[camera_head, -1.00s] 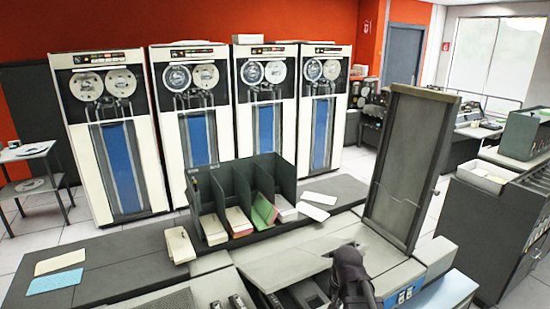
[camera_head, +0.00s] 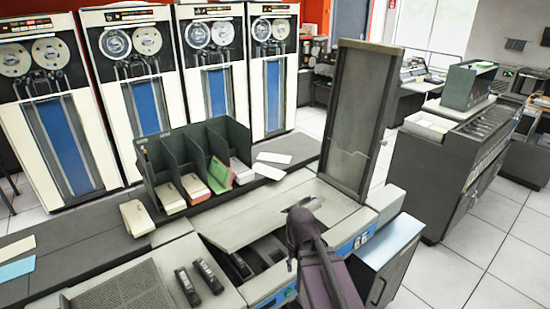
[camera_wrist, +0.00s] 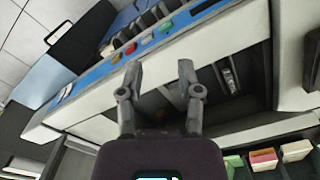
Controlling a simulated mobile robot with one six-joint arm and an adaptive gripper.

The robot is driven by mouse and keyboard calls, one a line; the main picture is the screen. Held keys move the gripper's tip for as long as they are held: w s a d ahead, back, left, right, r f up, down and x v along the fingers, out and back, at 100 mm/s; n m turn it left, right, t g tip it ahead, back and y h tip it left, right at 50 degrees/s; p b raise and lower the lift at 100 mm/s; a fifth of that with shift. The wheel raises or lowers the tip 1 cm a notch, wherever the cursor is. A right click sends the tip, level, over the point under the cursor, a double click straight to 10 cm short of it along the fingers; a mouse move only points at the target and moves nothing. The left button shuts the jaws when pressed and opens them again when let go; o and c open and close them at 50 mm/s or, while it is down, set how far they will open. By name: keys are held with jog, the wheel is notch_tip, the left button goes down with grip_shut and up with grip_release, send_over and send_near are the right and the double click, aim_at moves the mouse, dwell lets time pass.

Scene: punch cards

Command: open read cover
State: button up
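The card machine carries a pale, flat cover panel (camera_head: 245,215), which I take to be the read cover. A dark opening (camera_head: 262,255) with mechanism inside shows below its near edge. My gripper (camera_head: 302,203) is at the panel's right part, near that edge; I cannot tell whether it touches. In the wrist view my gripper (camera_wrist: 158,72) has its two fingers apart with nothing visible between them. The dark opening (camera_wrist: 165,98) lies behind the fingers, with a metal roller-like part to the right. A tall dark framed panel (camera_head: 362,115) stands upright at the machine's right.
A dark card rack (camera_head: 165,165) with several card stacks stands behind the machine. Loose cards lie on its dark top. A blue control strip with coloured buttons (camera_wrist: 141,42) runs along the front. Another grey machine (camera_head: 440,165) stands right, with clear floor (camera_head: 500,250) beside it.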

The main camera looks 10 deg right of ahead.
jog(key=w+d+r+m+p, duration=0.3)
jog(key=w+r+m+p, duration=0.1)
jog(key=w, duration=0.6)
jog(key=w+d+r+m+p, duration=0.4)
jog(key=w+r+p, duration=0.2)
jog(key=w, duration=0.4)
jog(key=w+d+r+m+p, duration=0.4)
jog(key=w+r+p, duration=0.1)
jog(key=w, duration=0.5)
jog(key=shift+r+t, duration=0.25)
jog(key=shift+t, duration=0.15)
jog(key=shift+f, duration=0.15)
jog(key=f+b, duration=0.9)
jog(key=w+f+b, duration=0.1)
jog(key=f+b, duration=0.3)
jog(key=b, duration=0.1)
jog(key=shift+a+f, duration=0.2)
jog(key=shift+a, duration=0.15)
grip_shut()
